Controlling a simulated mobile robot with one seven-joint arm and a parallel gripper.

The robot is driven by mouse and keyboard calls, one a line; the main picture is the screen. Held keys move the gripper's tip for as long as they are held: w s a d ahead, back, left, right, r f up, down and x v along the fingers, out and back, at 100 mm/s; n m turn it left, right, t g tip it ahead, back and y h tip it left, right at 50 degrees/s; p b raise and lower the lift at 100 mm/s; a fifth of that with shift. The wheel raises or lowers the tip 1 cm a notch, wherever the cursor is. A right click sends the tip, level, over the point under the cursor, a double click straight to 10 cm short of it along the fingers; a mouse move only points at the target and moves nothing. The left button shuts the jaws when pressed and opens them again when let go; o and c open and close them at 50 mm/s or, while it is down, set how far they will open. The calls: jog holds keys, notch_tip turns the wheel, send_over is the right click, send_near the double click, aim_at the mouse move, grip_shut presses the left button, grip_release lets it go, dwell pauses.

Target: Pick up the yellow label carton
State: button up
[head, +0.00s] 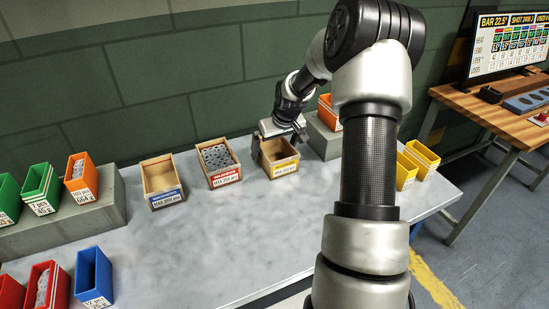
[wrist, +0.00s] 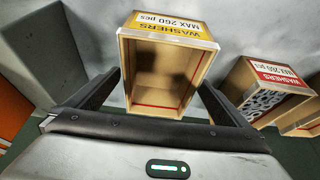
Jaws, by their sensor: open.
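The yellow label carton (head: 280,168) is an open-topped tan box on the grey table, with a yellow-and-white label on its front. In the wrist view the yellow label carton (wrist: 165,75) looks empty, with a red line around its inside. My gripper (head: 279,140) is over the back of this carton. In the wrist view my gripper (wrist: 160,95) is open, with one finger on either side of the carton. I cannot tell whether the fingers touch its walls.
The red label carton (head: 217,181), holding grey washers, stands close by on the left. A blue label carton (head: 162,196) is further left. A grey block (head: 324,140) with an orange bin is close on the right. Bare tabletop lies in front.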

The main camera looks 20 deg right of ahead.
jog(key=shift+w+f, duration=0.15)
jog(key=shift+f, duration=0.05)
jog(key=shift+c, duration=0.3)
jog(key=c, duration=1.1)
jog(key=shift+o, duration=0.2)
jog(key=shift+r, duration=0.15)
